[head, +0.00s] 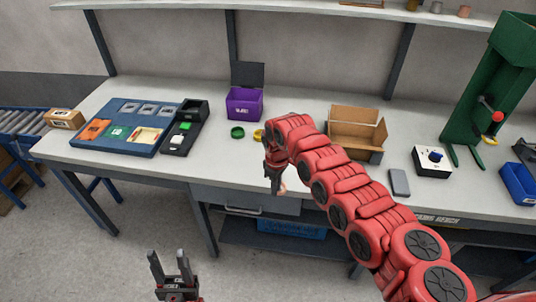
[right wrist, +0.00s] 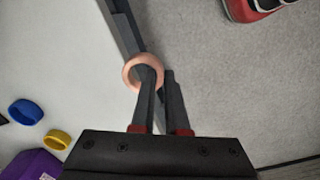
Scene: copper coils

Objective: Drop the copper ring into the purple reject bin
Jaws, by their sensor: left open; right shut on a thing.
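The copper ring (right wrist: 129,76) is at the fingertips of my right gripper (right wrist: 158,80), which is shut on it. In the head view the right gripper (head: 275,185) hangs at the table's front edge, and a small part of the ring (head: 283,189) shows beside its fingers. The purple reject bin (head: 244,107) stands on the table behind and left of this gripper, apart from it, with a dark panel upright at its back. A corner of the bin (right wrist: 30,166) shows in the right wrist view. My left gripper (head: 170,268) is open and empty, low in front of the table.
A green ring (head: 237,132) and a yellow ring (head: 258,135) lie before the bin; a blue ring (right wrist: 26,112) shows in the wrist view. A blue tray (head: 95,140) and black device (head: 180,140) stand left, a cardboard box (head: 357,145) right. My right arm hides some table.

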